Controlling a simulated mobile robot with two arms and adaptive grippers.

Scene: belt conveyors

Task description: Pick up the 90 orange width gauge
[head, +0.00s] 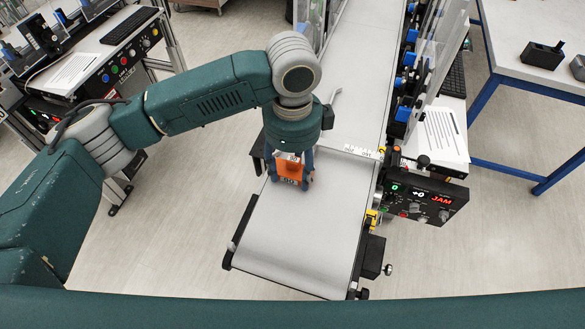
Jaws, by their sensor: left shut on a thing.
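The orange width gauge (289,170), with a dark marking that looks like 90 on its lower part, is at the left side of the conveyor belt's near section. My left gripper (291,178) comes down from above and is shut on the gauge, with a finger on each side of it. I cannot tell whether the gauge touches the belt. The gauge's upper part is hidden by the gripper. My right gripper is not in view.
The grey conveyor belt (300,233) is clear in front of the gripper. A control box with a red JAM display (441,199) is fixed at its right side. A clear guard (433,62) stands beyond it. A white table (530,30) is at the right, and another control panel (125,62) at the left.

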